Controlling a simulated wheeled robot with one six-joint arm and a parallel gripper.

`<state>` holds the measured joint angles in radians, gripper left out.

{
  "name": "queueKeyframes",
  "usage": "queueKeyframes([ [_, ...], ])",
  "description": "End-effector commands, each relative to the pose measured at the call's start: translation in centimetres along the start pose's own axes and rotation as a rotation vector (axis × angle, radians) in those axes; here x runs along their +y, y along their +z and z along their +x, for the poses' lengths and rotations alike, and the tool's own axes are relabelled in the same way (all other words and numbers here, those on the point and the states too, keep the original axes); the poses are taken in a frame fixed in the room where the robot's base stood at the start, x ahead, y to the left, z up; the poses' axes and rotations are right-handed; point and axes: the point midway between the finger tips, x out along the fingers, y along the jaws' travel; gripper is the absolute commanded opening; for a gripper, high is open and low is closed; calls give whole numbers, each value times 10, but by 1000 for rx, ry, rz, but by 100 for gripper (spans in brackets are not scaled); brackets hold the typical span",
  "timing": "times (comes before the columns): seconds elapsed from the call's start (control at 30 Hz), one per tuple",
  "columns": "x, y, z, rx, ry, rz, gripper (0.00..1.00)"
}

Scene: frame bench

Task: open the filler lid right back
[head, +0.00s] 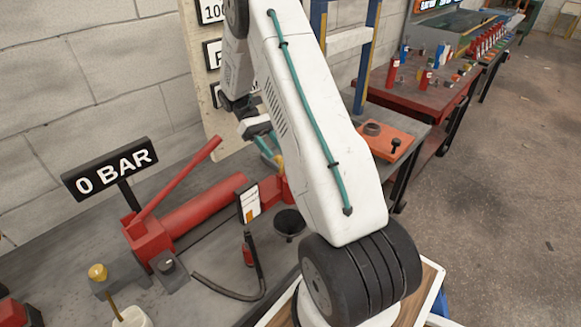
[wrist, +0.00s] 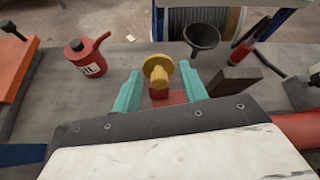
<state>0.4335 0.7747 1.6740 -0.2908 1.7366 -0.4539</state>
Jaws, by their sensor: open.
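In the wrist view a yellow, round-headed knob (wrist: 158,70) stands on a small red block (wrist: 168,97); it looks like the filler lid, but its hinge does not show and I cannot tell how far it is open. My gripper (wrist: 160,76) is open, with one teal finger on each side of the knob; I cannot tell if they touch it. In the head view my gripper (head: 267,148) is partly behind my arm, over the right end of the red pump cylinder (head: 208,212). A bit of yellow (head: 281,164) shows there.
A dark funnel (head: 289,223) and a black hose (head: 225,290) lie in front of the pump. A small white card (head: 248,201) stands close by. The wrist view shows a red oil can (wrist: 88,53) at left. A "0 BAR" sign (head: 112,168) stands at left.

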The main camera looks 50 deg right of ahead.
Motion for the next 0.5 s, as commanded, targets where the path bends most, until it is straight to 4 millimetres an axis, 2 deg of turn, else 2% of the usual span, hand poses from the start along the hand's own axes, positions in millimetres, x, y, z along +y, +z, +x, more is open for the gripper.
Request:
queueKeyframes([
  [0.03, -2, 11, -7, 4, 2, 2, 43],
  [0.1, -11, 18, 12, -1, -1, -1, 43],
  [0.5, -52, 61, 90, -1, -1, 0, 43],
])
